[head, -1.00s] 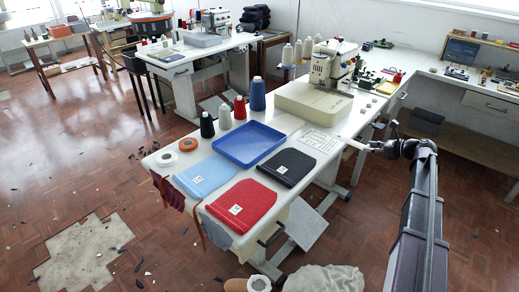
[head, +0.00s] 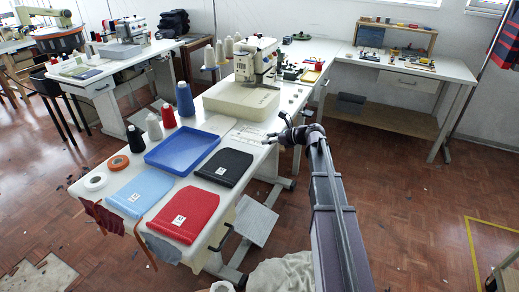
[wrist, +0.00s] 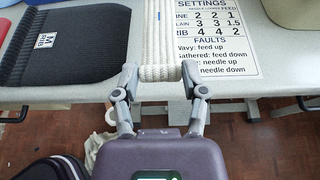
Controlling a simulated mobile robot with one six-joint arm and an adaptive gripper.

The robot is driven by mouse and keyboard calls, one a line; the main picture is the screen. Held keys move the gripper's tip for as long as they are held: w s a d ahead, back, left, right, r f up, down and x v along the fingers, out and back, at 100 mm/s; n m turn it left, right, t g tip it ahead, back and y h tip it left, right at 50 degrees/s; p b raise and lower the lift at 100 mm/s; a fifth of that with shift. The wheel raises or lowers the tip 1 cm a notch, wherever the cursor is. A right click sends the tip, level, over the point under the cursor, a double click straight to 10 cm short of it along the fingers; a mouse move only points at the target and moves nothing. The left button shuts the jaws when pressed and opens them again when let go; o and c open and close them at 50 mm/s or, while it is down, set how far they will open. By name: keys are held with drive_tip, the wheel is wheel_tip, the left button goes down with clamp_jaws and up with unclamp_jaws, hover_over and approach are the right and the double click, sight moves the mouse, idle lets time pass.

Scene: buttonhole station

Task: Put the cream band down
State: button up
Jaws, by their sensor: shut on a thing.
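The cream band (wrist: 160,72) is a ribbed, pale strip held crosswise between the fingertips of my gripper (wrist: 161,76) in the wrist view. A pale lined strip (wrist: 158,30) runs away from it over the table, beside the printed settings card (wrist: 215,35); I cannot tell whether it is part of the band. In the head view my gripper (head: 272,138) is at the right edge of the white table (head: 130,222), next to the card (head: 246,135). I cannot tell whether the band touches the table.
An empty blue tray (head: 183,148) lies left of the card. Black (head: 224,168), red (head: 185,215) and light blue (head: 140,190) panels lie in front of it. The sewing machine (head: 243,97) stands behind the card. Thread cones (head: 184,100) line the left edge.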

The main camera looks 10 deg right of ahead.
sight(261, 152)
drive_tip(key=shift+w+a+f, duration=0.1)
drive_tip(key=shift+a+f, duration=0.05)
drive_tip(key=shift+a, duration=1.3)
drive_tip(key=shift+f+b, duration=1.75)
drive_tip(key=shift+b, duration=0.1)
drive_tip(key=o, duration=0.9)
drive_tip(key=shift+f, duration=0.1)
